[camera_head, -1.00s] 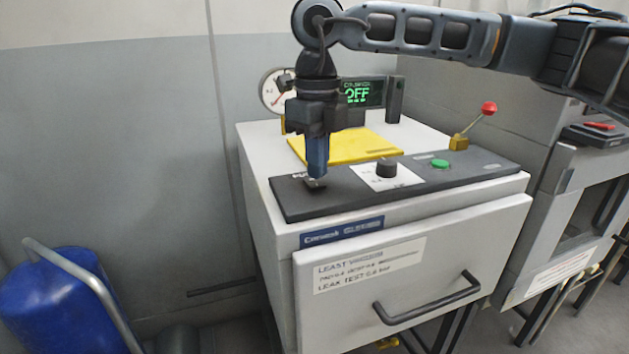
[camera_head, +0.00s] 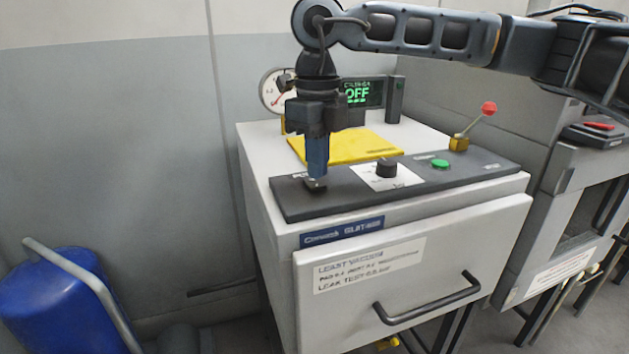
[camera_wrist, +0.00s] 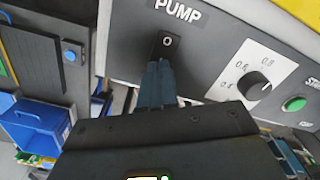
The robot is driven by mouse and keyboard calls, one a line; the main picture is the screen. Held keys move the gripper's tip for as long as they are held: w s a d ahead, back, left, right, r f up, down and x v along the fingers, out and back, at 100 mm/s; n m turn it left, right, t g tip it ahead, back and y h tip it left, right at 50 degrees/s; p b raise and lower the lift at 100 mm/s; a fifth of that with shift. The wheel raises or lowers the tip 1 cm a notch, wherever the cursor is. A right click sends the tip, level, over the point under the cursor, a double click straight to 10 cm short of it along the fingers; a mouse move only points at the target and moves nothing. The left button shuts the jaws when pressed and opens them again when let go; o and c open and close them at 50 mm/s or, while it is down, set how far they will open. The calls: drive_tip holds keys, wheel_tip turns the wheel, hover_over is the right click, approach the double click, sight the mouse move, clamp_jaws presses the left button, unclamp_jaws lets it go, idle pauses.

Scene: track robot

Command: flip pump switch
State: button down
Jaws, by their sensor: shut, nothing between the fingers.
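The pump switch is a small dark rocker (camera_wrist: 167,42) under the PUMP label, with an "O" mark showing in the wrist view. In the head view the switch (camera_head: 315,186) sits at the left end of the dark control panel, partly hidden by my fingers. My gripper (camera_head: 317,177) points down over it with its blue fingers closed together and holding nothing. In the wrist view the fingertips (camera_wrist: 158,66) are at the near edge of the switch; I cannot tell if they touch it. The display (camera_head: 362,93) behind reads OFF in green.
Right of the switch are a black knob (camera_head: 386,168), a green button (camera_head: 440,163) and a red-tipped lever (camera_head: 488,108). A yellow plate (camera_head: 362,147) lies behind the panel. A gauge (camera_head: 275,90) stands at the back. A drawer handle (camera_head: 428,300) sticks out in front.

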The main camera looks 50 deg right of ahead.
sight(318, 185)
drive_tip(key=shift+f+b, duration=0.95)
drive_tip(key=shift+b, duration=0.05)
idle(0.7)
drive_tip(key=shift+r, duration=0.1)
drive_tip(key=shift+r+p, duration=1.25)
drive_tip(key=shift+r, duration=2.2)
drive_tip(key=shift+s, duration=0.1)
